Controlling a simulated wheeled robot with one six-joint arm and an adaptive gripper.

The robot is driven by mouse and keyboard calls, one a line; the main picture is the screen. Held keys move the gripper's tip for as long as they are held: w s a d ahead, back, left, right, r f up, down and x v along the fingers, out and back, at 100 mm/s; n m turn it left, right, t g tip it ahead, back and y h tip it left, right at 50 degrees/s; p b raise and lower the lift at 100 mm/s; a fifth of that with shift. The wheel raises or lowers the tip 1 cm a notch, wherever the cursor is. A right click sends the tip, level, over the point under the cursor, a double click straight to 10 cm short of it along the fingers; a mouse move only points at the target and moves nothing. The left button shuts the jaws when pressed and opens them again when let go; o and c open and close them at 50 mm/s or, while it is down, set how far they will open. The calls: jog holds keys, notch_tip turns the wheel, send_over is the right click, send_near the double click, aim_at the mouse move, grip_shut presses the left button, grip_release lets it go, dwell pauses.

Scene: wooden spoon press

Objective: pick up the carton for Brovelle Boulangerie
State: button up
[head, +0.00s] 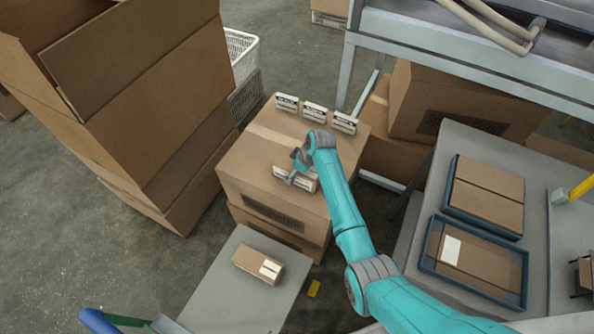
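A small brown carton (307,185) with a pale, printed face lies on top of a large cardboard box (240,165). My gripper (297,172) is right at this carton and partly covers it. Whether its fingers are closed on the carton or only beside it I cannot tell. Another small brown carton (253,262) with a white label lies on a grey table (225,292) at the front. Three small upright pieces with black-and-white print, left (287,102), middle (315,112) and right (345,122), stand along the large box's back edge. The print is too small to read, so I cannot tell which carton is Brovelle Boulangerie's.
Tall stacked cardboard boxes (140,95) stand at the left. A metal-framed bench (450,60) and more boxes (440,105) are at the back right. Two blue trays, upper (447,190) and lower (470,283), hold flat cartons on a right table.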

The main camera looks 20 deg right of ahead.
jog(key=shift+s+f, duration=0.1)
jog(key=c, duration=0.6)
